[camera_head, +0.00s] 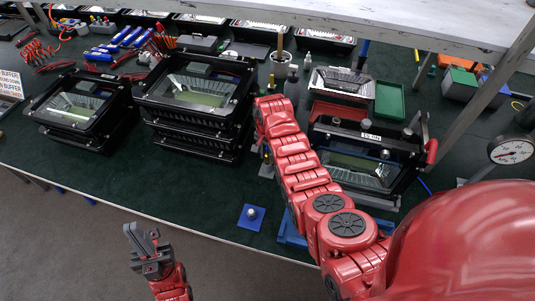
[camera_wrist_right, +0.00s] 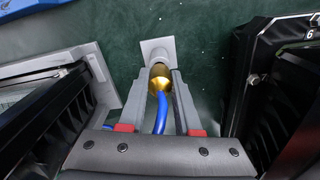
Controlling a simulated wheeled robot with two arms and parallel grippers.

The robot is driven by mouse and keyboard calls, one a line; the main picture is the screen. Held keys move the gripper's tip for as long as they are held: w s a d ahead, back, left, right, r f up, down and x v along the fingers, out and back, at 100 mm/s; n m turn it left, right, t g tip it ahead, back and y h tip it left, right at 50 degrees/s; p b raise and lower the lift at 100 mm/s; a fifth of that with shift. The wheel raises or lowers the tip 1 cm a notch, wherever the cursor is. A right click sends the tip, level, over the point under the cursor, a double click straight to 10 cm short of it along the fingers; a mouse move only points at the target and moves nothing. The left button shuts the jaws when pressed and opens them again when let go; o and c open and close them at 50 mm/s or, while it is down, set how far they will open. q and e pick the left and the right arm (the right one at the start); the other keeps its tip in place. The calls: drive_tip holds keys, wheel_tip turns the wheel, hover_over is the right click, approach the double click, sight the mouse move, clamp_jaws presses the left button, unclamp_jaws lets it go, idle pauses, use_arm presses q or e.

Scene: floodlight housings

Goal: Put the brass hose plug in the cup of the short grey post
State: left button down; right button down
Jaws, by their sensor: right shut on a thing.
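The brass hose plug (camera_wrist_right: 159,78) is between the two grey fingers of my right gripper (camera_wrist_right: 160,84) in the right wrist view, with a blue hose (camera_wrist_right: 161,112) running back from it. My right gripper is shut on the plug. A light grey square piece (camera_wrist_right: 157,48), seemingly the short grey post, lies just past the plug. The plug overlaps it in the picture, and I cannot tell whether they touch; the cup is hidden. In the head view my right arm mostly covers this spot. My left gripper (camera_head: 146,241) is open and empty, in front of the bench's near edge.
Stacked black floodlight housings (camera_head: 195,103) stand left of my right arm, and another housing (camera_head: 360,160) stands close on its right. The green bench is clear around that base.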

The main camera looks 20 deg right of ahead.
drive_tip(key=shift+f, duration=0.35)
drive_tip(key=shift+f, duration=0.2)
drive_tip(key=c, duration=0.6)
unclamp_jaws()
